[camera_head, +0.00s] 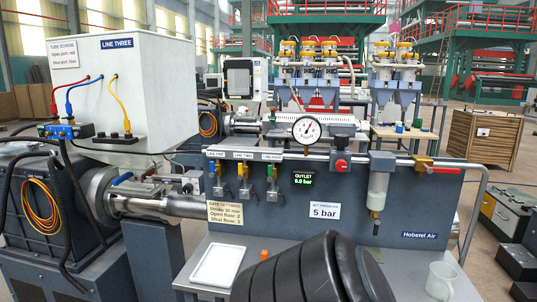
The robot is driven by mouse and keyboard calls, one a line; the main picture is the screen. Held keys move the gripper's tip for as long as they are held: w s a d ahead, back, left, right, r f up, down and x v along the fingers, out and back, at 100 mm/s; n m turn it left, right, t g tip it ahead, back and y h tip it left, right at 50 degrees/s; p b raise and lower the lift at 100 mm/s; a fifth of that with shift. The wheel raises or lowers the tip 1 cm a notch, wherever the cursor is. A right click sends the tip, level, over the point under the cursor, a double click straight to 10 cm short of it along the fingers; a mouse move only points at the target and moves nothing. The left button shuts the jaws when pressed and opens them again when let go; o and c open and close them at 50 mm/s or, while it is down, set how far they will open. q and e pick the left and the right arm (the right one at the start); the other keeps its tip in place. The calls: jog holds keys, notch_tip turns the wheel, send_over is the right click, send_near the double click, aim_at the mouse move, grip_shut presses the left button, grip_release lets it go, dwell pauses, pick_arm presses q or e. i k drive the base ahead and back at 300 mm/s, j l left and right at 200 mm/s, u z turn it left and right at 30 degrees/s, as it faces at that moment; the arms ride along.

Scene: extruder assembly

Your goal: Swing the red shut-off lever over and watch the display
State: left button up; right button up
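A red lever (442,170) sits on a brass valve (421,163) at the right end of the air pipe. The lever points right, roughly along the pipe. The small dark display (304,180) on the blue-grey panel reads OUTLET 6.0 bar in green. A round dial gauge (307,129) stands above the pipe. A red knob (340,166) sits on the pipe between the display and the lever.
Several small valves (245,185) hang left of the display. A clear filter bowl (378,192) hangs left of the lever. A white tray (217,264), a mug (440,281) and large black ribbed shapes (300,272) are in front of the panel. A card (323,211) reads 5 bar.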

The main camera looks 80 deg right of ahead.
aim_at(430, 170)
jog(key=k+z, duration=0.15)
jog(key=z, duration=0.2)
jog(key=k+l+z, duration=0.1)
jog(key=z, duration=0.3)
jog(key=l+z, duration=0.1)
jog(key=z, duration=2.65)
